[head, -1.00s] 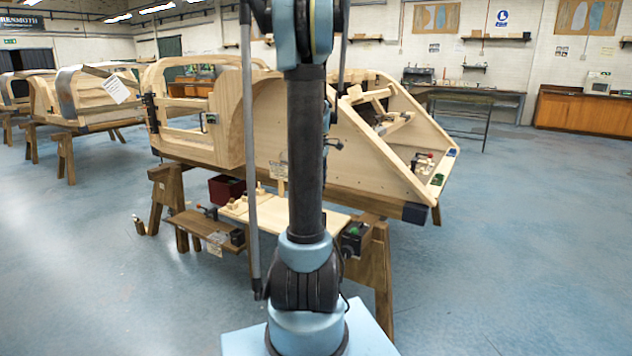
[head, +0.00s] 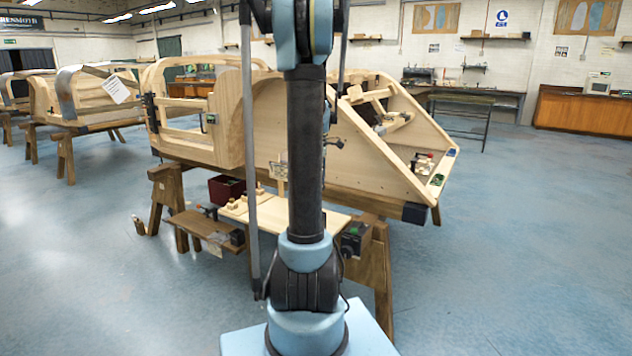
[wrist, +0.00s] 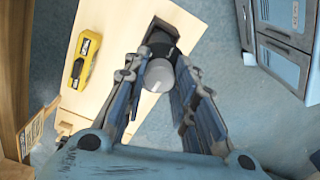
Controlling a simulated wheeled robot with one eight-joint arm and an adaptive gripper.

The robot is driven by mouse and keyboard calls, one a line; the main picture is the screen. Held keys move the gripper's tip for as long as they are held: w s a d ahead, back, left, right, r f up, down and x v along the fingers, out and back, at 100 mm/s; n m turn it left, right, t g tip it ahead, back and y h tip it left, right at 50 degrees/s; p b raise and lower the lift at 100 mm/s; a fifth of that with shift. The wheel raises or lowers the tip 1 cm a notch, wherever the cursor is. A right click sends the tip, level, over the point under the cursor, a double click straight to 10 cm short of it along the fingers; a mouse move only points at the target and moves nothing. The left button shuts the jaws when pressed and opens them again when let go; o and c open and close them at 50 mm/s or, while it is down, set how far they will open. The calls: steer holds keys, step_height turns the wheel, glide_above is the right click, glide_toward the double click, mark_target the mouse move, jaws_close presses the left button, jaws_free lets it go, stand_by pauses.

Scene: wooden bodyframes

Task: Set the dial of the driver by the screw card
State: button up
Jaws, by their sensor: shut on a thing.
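In the wrist view, a grey round knob (wrist: 159,76) with a black collar sits on a dark body (wrist: 163,37) at the end of a pale board; I take it for the driver's dial. My gripper (wrist: 160,80) is shut on this knob, with one finger on each side. No dial marks are readable. In the head view my arm hides the gripper; a dark block (head: 352,240) shows at the board's right end. A small upright card (head: 279,170) stands behind the board, perhaps the screw card; its print is too small to read.
A yellow tool (wrist: 83,58) lies on the board left of my gripper in the wrist view. A blue-grey cabinet (wrist: 283,45) is at upper right. In the head view, a wooden bodyframe (head: 385,170) rises behind the board (head: 270,222). Open floor lies right.

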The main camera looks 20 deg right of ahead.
steer(key=o, duration=1.1)
steer(key=shift+r, duration=0.1)
step_height(320, 180, up, 12)
steer(key=shift+f, duration=0.1)
